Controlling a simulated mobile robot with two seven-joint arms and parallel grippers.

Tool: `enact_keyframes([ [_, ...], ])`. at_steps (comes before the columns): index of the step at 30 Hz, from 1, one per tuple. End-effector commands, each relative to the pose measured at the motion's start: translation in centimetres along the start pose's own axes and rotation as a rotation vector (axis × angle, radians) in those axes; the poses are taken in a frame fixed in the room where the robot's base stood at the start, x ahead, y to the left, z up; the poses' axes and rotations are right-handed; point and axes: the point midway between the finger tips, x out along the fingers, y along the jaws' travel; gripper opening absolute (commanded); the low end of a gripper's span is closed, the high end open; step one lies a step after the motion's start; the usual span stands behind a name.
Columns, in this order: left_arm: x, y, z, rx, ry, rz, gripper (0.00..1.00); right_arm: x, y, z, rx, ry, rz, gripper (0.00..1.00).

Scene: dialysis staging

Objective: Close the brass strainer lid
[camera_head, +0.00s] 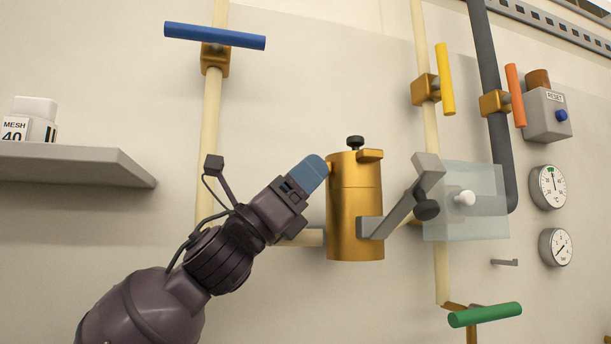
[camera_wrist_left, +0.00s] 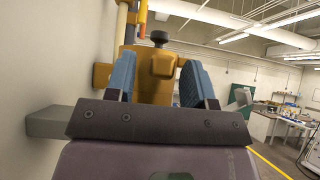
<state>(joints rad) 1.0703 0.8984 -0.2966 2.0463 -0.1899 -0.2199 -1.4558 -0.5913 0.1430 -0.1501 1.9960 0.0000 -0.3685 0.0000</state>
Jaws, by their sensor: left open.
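The brass strainer (camera_head: 355,215) is an upright cylinder on the wall pipework, with a seam around its upper part. Its brass lid (camera_head: 345,157) is at the top and carries a black knob (camera_head: 355,142). The lid looks level; I cannot tell if it is fully seated. A grey lever arm (camera_head: 400,208) with a dark knob angles up to the right from the strainer's side. My left gripper (camera_head: 318,168) is at the strainer's upper left. In the left wrist view its blue fingers (camera_wrist_left: 158,72) are apart, with the strainer (camera_wrist_left: 153,85) showing between them; contact is unclear.
A translucent panel (camera_head: 480,220) with a white knob is right of the lever. Blue (camera_head: 214,36), yellow (camera_head: 445,78), orange (camera_head: 515,95) and green (camera_head: 485,315) valve handles surround the area. A grey shelf (camera_head: 70,165) holding a mesh box (camera_head: 32,118) juts out at left.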

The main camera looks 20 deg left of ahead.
Motion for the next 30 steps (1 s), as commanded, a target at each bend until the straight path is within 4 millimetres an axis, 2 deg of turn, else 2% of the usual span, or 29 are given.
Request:
enact_keyframes([
  [5, -1.3, 0.1, -0.1, 0.0, 0.001, 0.002, 0.49, 0.1, 0.0, 0.7, 0.0, -0.009, 0.0, 0.43],
  [13, -6.0, 0.2, -0.4, 0.0, 0.004, 0.003, 0.49, 0.3, -0.1, 3.3, 0.002, -0.044, 0.001, 0.43],
  [18, -8.6, 0.1, -0.3, 0.0, 0.004, 0.003, 0.49, 0.4, -0.2, 4.2, 0.003, -0.055, 0.001, 0.43],
  [24, -10.3, 0.1, -0.1, 0.0, 0.001, 0.001, 0.49, 0.7, -0.3, 4.4, 0.002, -0.054, 0.0, 0.43],
  [30, -10.8, 0.0, 0.0, 0.001, 0.001, 0.0, 0.49, 1.0, -0.3, 3.7, 0.001, -0.039, -0.002, 0.43],
])
